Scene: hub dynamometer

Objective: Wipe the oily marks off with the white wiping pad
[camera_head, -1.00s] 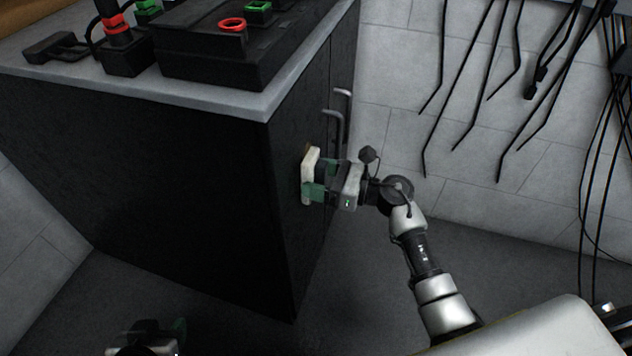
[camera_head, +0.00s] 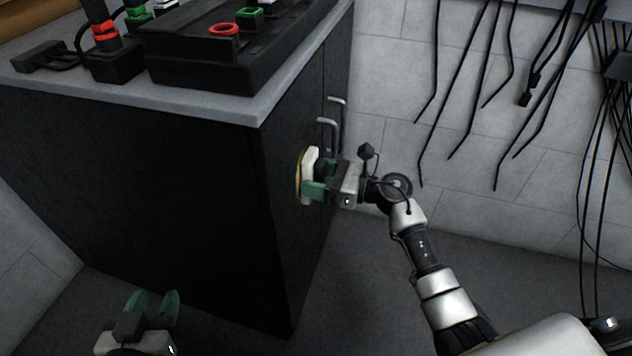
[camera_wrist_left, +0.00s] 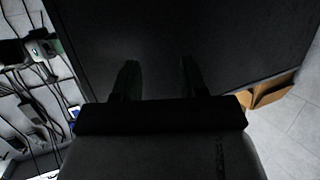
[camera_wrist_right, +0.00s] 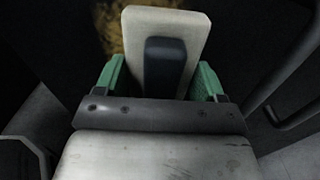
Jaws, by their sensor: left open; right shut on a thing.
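My right gripper (camera_head: 318,178) is shut on the dark grip of the white wiping pad (camera_head: 308,172). The pad is held upright close against the black door side of the cabinet; I cannot tell whether it touches. The right wrist view shows the white pad (camera_wrist_right: 190,25) with its dark grip between the green fingers. A yellowish-brown oily mark (camera_wrist_right: 112,25) shows on the cabinet beside and behind the pad; its edge also shows in the head view (camera_head: 298,172). The pad hides part of it. My left gripper (camera_head: 153,300) is open and empty, low in front of the cabinet.
The black cabinet (camera_head: 150,180) has a grey top (camera_head: 190,102) bearing a black case (camera_head: 205,55) and red and green fittings. Two door handles (camera_head: 332,118) stick out just beyond the pad. Black cables (camera_head: 475,80) hang on the wall to the right.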

